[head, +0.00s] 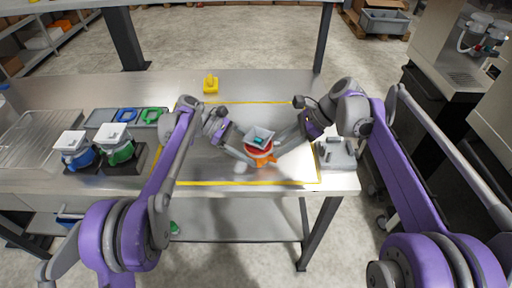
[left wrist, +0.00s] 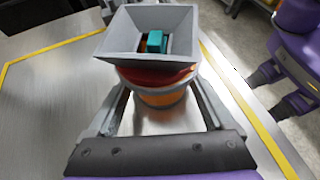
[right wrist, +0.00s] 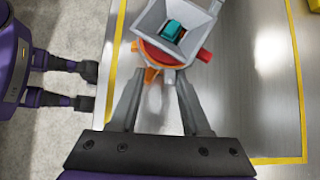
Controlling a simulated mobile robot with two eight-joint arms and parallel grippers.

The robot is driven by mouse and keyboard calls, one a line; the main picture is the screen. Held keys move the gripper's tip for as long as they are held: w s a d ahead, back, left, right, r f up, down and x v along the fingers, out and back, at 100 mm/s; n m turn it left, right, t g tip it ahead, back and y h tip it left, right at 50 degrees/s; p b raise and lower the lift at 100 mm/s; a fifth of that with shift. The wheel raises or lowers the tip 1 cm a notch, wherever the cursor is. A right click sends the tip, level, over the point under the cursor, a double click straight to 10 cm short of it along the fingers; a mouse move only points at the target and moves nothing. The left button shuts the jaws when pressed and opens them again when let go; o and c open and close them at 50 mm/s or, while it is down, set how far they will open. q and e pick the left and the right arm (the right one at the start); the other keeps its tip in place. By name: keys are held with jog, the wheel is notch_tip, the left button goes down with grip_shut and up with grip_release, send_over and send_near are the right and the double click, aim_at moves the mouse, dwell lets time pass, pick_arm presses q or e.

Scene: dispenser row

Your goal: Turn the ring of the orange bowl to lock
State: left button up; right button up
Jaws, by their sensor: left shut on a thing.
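The orange bowl (head: 265,160) is upright on the steel table, under a grey square hopper (head: 258,134) with a teal piece inside. A red ring (left wrist: 150,76) lies between hopper and bowl. In the right wrist view the ring (right wrist: 152,55) shows red tabs at its sides, and an orange part (right wrist: 151,74) sticks out below it. My left gripper (left wrist: 160,98) is shut on the orange bowl, a finger on each side. My right gripper (right wrist: 156,84) is open on the other side, its fingertips just short of the ring; whether they touch anything is unclear.
Yellow lines (head: 245,184) mark the work area. Two dispenser units, blue (head: 76,150) and green (head: 115,146), stand at the left near coloured rings (head: 150,116). A yellow object (head: 210,84) stands behind, a grey block (head: 337,152) at the right edge.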

jog(key=shift+s+a, duration=0.1)
jog(key=shift+s, duration=0.15)
jog(key=shift+s+a, duration=0.1)
jog(key=shift+s, duration=0.1)
pick_arm(q)
jog(key=shift+o, duration=0.2)
jog(key=shift+d, duration=0.15)
pick_arm(e)
jog(key=shift+s+a, duration=0.2)
jog(key=shift+s, duration=0.25)
jog(key=shift+w+d, duration=0.15)
jog(key=shift+w, duration=0.3)
jog(key=v, duration=0.7)
pick_arm(q)
jog(key=o, duration=0.8)
jog(key=shift+c, duration=0.2)
